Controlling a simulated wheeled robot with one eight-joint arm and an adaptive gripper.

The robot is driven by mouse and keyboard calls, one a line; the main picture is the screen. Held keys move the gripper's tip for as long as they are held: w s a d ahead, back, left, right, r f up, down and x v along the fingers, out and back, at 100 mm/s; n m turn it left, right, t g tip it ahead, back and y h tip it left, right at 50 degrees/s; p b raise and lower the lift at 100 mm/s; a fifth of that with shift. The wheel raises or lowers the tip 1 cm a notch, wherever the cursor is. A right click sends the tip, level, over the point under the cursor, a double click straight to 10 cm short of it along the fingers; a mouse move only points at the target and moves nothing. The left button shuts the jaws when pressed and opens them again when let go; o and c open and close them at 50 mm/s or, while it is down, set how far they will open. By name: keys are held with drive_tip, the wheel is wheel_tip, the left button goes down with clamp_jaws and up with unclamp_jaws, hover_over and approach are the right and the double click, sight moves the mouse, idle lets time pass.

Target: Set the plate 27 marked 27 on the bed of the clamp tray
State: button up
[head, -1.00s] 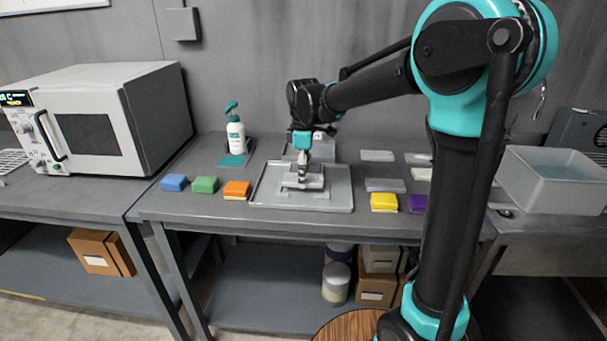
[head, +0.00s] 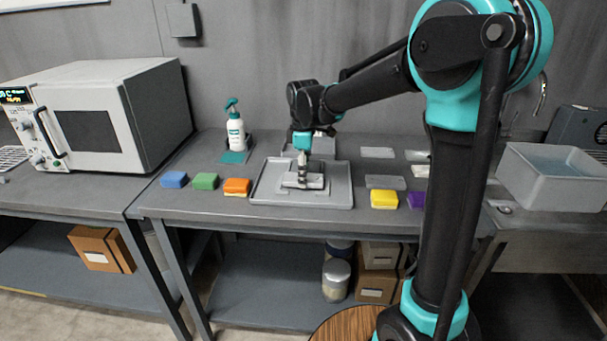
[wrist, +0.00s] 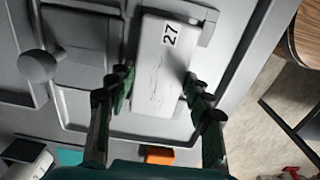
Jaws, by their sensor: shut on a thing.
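The plate 27 (wrist: 160,75) is a pale rectangular plate marked 27 in the wrist view. My gripper (wrist: 157,85) is shut on its two long sides. In the head view my gripper (head: 302,178) points down over the grey clamp tray (head: 335,199), and the plate (head: 316,182) is low over the tray's bed. The clamp tray also shows in the wrist view (wrist: 75,118), with a round knob at the left and a raised corner rail beside the plate's marked end. I cannot tell whether the plate touches the bed.
Blue, green and orange blocks (head: 205,181) lie left of the tray; yellow and purple blocks (head: 384,199) lie right. Several flat plates (head: 378,153) lie at the back right. A spray bottle (head: 236,133) stands behind left. A grey bin (head: 555,185) is far right.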

drive_tip(key=shift+f, duration=0.65)
idle(0.7)
drive_tip(key=o, duration=1.6)
